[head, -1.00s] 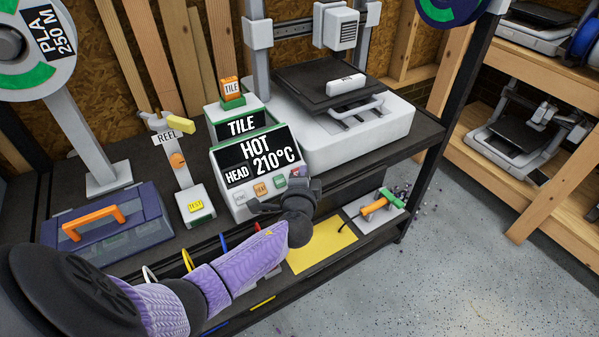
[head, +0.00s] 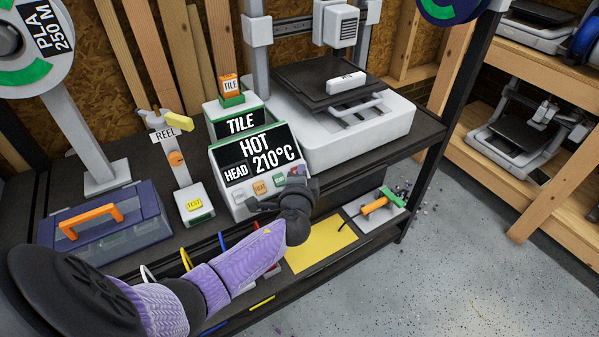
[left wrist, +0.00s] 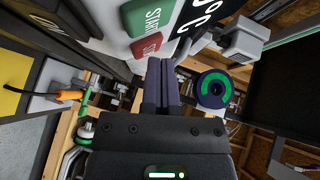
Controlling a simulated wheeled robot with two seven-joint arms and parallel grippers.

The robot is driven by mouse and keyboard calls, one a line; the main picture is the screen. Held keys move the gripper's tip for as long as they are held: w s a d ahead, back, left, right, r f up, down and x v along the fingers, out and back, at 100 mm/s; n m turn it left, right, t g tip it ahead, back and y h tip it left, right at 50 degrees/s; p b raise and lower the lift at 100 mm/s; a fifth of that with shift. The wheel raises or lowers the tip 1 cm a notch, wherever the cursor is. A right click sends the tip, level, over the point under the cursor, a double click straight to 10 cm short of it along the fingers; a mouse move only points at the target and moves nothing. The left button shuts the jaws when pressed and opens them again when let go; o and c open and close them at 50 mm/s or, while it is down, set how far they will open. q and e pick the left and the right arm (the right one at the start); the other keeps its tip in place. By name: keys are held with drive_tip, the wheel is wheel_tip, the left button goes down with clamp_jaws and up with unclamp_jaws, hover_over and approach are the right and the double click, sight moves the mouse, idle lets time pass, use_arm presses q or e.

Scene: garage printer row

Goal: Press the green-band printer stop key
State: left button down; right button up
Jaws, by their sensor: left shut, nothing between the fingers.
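The printer's control box (head: 226,199) has a green-edged screen reading TILE, HOT and HEAD 210°C. Below the screen is a row of keys. The green START key (head: 280,179) shows beside the red stop key (head: 297,170), which is partly hidden by my left gripper (head: 297,181). In the left wrist view, the red stop key (left wrist: 147,45) lies just left of my shut, empty fingertips (left wrist: 162,62), with the green START key (left wrist: 143,18) beyond it. The fingertips are very close to the panel; I cannot tell whether they touch the key. My right gripper is out of view.
The white printer (head: 345,140) stands behind the box on the dark bench. A TEST key block (head: 195,205) and a blue case (head: 105,230) with an orange handle are to the left. On the lower shelf lie a yellow sheet (head: 320,243) and an orange-handled tool (head: 375,206).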

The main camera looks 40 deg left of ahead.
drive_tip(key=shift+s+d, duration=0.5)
